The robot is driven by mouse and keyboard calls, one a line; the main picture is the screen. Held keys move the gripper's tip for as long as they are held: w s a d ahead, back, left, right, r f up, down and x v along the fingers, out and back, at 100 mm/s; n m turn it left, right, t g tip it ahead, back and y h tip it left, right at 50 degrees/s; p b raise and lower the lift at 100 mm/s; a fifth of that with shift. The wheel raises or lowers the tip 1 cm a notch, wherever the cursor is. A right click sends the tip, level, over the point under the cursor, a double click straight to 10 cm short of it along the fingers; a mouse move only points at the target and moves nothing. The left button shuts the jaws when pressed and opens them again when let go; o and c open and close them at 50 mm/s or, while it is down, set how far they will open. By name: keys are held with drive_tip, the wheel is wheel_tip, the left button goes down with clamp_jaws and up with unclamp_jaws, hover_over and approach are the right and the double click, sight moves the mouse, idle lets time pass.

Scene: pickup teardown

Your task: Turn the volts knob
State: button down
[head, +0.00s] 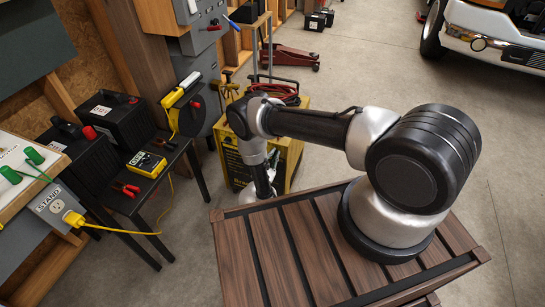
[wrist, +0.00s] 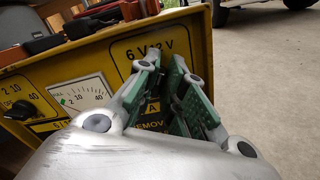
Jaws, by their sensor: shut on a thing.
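The yellow charger (wrist: 75,60) fills the left and middle of the wrist view, and its yellow body (head: 228,160) stands beyond the table in the head view. Its panel has a label reading 6 V 12 V (wrist: 150,45). My gripper (wrist: 168,82) is in front of the panel, just below that label. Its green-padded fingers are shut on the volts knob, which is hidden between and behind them. The knob's pointing direction cannot be seen. In the head view my arm hides most of the panel and the fingers cannot be made out clearly.
Left of my gripper, the panel has a dial gauge (wrist: 82,95) and a black knob (wrist: 18,110) marked 2, 10, 40. A slatted wooden table (head: 290,250) lies under my arm. A bench with black batteries (head: 118,120) stands left. Concrete floor (head: 385,70) is open behind.

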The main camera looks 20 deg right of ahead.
drive_tip(key=c, duration=1.5)
unclamp_jaws()
drive_tip(key=v, duration=1.2)
